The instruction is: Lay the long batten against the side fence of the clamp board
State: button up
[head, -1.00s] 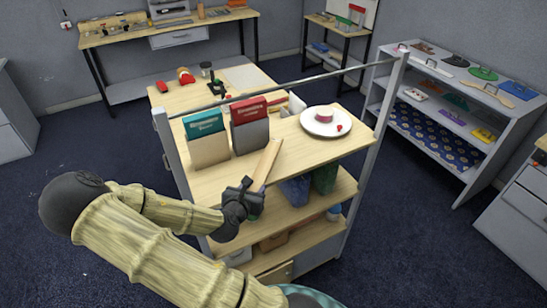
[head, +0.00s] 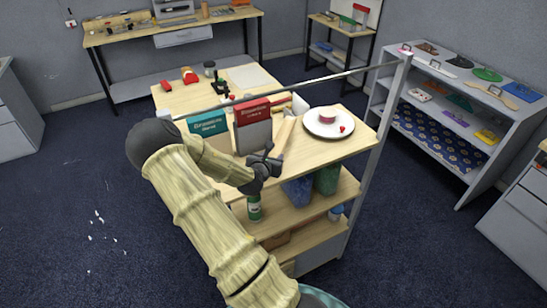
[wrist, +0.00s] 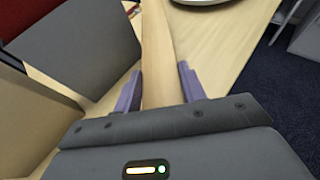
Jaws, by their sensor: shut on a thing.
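My gripper (head: 273,160) is at the near edge of the table's top, in front of the grey box stand. It is shut on a long pale wooden batten (head: 285,134), which points away from me across the top. In the wrist view the batten (wrist: 158,45) runs between the two purple-grey fingers and up out of the picture. Whether it touches the tabletop is not clear. I cannot pick out the clamp board or its side fence with certainty.
A teal box (head: 209,124) and a red box (head: 252,112) stand left of the batten. A white plate (head: 318,131) with red items lies to its right. A metal rail (head: 310,80) crosses above the top. A green can (head: 254,208) stands on the shelf below.

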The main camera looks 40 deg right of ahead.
jog(key=shift+w+d, duration=0.6)
jog(key=shift+d, duration=0.25)
jog(key=shift+s, duration=0.1)
notch_tip(320, 180, down, 3)
jog(key=shift+r+p, duration=0.1)
jog(key=shift+p, duration=1)
jog(key=shift+f, duration=0.35)
jog(key=o, duration=1.1)
jog(key=shift+f, duration=0.1)
jog(key=shift+o, duration=0.2)
jog(key=shift+s, duration=0.1)
jog(key=shift+a, duration=0.1)
